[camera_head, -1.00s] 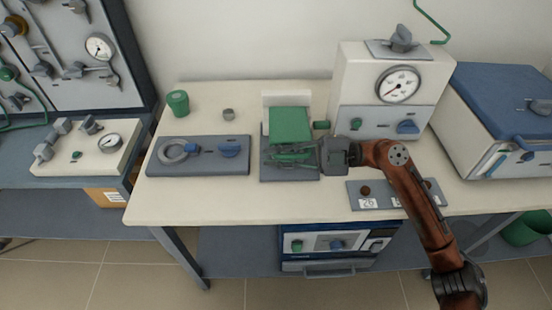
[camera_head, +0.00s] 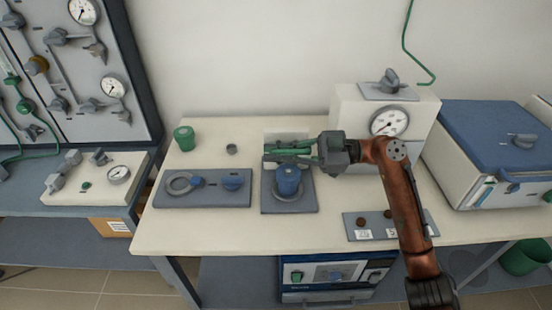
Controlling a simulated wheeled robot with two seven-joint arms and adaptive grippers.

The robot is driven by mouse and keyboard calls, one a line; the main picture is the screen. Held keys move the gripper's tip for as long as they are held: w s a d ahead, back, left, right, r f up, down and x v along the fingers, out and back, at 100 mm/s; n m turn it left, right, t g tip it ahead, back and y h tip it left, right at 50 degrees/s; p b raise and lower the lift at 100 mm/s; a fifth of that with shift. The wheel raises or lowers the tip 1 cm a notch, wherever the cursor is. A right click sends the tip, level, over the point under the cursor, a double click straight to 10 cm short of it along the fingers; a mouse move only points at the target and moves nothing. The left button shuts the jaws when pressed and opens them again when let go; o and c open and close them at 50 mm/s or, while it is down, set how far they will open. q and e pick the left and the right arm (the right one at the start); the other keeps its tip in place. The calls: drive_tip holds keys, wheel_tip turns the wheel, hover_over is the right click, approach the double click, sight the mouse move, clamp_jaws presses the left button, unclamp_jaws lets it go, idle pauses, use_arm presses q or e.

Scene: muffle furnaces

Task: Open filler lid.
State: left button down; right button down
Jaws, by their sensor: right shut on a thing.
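The filler unit has a dark grey base plate (camera_head: 309,202) on the table, with a white block (camera_head: 284,136) at its back. A blue filler cap (camera_head: 289,180) stands on the plate in the open. The green filler lid (camera_head: 286,157) is raised at the back of the unit, near the white block, and shows as narrow green edges. My right gripper (camera_head: 296,149) comes in from the right and is shut on the lid; its fingers partly hide the lid. My left gripper is out of view.
Left of the unit is a grey plate with a ring and blue knob (camera_head: 202,188). A green cup (camera_head: 184,138) and small grey cup (camera_head: 231,149) stand behind it. The gauge box (camera_head: 362,117) and blue-lidded furnace (camera_head: 490,130) are right. A numbered plate (camera_head: 352,226) lies under my arm.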

idle(0.3)
drive_tip(key=c, duration=2)
unclamp_jaws()
drive_tip(key=shift+o, duration=0.2)
drive_tip(key=d, duration=1.2)
drive_tip(key=shift+w, duration=0.1)
